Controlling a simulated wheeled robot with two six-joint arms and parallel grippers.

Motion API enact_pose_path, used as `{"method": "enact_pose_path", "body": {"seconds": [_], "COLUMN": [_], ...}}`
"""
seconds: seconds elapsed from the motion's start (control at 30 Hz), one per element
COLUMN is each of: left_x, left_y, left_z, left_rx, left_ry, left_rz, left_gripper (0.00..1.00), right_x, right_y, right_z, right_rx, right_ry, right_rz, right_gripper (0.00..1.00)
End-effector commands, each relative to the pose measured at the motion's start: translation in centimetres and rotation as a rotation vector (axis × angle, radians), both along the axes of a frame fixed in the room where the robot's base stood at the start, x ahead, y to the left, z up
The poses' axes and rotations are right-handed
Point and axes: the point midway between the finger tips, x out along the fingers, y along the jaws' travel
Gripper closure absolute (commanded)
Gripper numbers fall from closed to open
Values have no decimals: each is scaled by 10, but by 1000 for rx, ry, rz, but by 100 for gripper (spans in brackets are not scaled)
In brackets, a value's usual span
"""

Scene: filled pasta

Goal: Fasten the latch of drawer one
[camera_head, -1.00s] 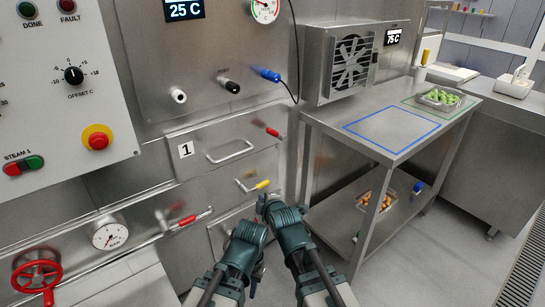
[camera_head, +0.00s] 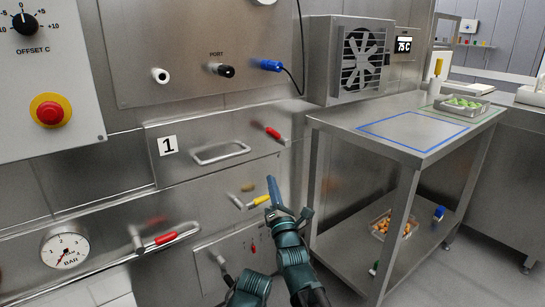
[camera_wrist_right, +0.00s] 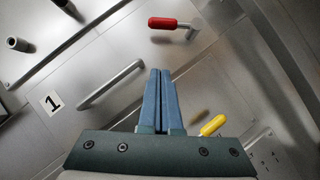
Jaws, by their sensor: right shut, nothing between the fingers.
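Drawer one is the steel front with the "1" label (camera_head: 167,145) and a bar handle (camera_head: 220,152). A red-gripped latch lever (camera_head: 273,133) is at its right end, slanting down to the right. The wrist view shows this red lever (camera_wrist_right: 166,23) ahead of the fingers, and the bar handle (camera_wrist_right: 110,84) to their left. My right gripper (camera_head: 271,181) is shut and empty, below the red lever and apart from it; its blue fingers (camera_wrist_right: 160,75) point at the drawer front. My left gripper (camera_head: 248,290) shows only partly at the bottom edge; its fingers are hidden.
A yellow-gripped lever (camera_head: 258,201) sits just beside my right fingers. Another red lever (camera_head: 166,238) is at lower left. A blue plug (camera_head: 266,65) with a cable is above. A steel table (camera_head: 400,118) stands to the right.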

Motion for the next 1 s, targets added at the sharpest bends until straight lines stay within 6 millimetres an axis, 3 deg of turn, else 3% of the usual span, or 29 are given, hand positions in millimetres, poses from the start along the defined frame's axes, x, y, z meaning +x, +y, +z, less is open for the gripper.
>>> {"method": "enact_pose_path", "body": {"seconds": [0.63,0.77,1.0], "left_x": [0,0,0], "left_y": [0,0,0], "left_z": [0,6,24], "left_rx": [0,0,0], "left_ry": [0,0,1], "left_rz": [-1,-2,-6], "left_gripper": [65,65,65], "right_x": [5,17,53], "right_y": [0,3,11], "right_z": [4,10,29], "right_rx": [-15,-15,-14], "right_ry": [-25,-25,-25], "right_rz": [-13,-13,-12], "right_gripper": [100,100,100]}}
